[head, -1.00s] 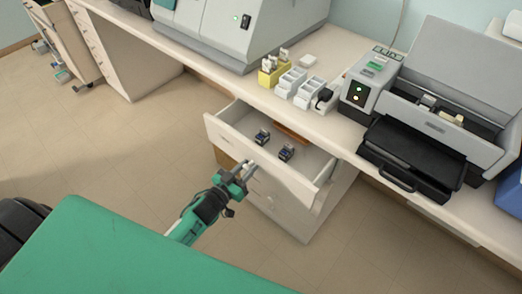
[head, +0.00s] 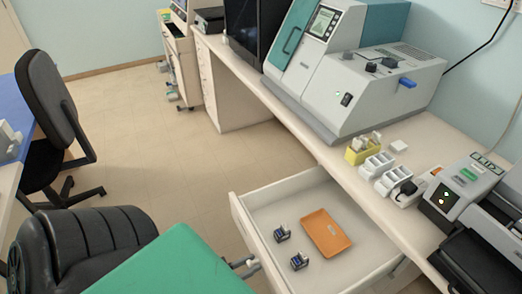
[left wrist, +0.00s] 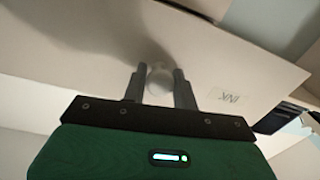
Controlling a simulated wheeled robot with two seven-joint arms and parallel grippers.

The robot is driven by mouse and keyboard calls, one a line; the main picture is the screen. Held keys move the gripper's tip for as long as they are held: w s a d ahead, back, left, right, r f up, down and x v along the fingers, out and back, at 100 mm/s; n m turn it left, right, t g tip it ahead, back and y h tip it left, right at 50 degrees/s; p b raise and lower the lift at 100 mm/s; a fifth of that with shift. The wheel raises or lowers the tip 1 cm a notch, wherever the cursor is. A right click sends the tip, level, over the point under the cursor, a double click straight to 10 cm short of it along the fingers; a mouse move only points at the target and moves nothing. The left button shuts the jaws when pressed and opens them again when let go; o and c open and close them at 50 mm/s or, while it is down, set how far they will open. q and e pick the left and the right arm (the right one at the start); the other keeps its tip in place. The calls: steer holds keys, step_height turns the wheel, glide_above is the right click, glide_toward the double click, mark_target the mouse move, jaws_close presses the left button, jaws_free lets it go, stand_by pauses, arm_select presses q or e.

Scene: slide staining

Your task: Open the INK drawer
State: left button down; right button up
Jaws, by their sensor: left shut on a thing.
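The INK drawer (head: 240,222) is pulled out from under the counter in the head view, with its inside in sight. In the left wrist view its front (left wrist: 90,45) carries a label reading INK (left wrist: 231,97). My left gripper (head: 250,264) is at the drawer's front, partly hidden by my green body part. In the left wrist view the left gripper's fingers (left wrist: 158,82) are shut on the round pale knob (left wrist: 158,76), one finger on each side. My right gripper is in neither view.
Inside the drawer lie an orange tray (head: 327,232) and two small dark cartridges (head: 282,233). The counter above holds a yellow rack (head: 360,152), white racks (head: 377,165) and large machines (head: 350,85). Black chairs (head: 55,105) stand at left; the floor between is clear.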

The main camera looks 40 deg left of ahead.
arm_select(q)
steer(key=shift+s+a, duration=0.2)
steer(key=shift+s, duration=0.15)
steer(key=c, duration=1.1)
jaws_free()
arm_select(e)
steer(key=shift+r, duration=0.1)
arm_select(q)
steer(key=b+v, duration=0.2)
steer(key=v, duration=1.1)
steer(key=shift+s+a+b, duration=0.15)
steer(key=shift+s+b, duration=0.2)
steer(key=shift+s, duration=0.05)
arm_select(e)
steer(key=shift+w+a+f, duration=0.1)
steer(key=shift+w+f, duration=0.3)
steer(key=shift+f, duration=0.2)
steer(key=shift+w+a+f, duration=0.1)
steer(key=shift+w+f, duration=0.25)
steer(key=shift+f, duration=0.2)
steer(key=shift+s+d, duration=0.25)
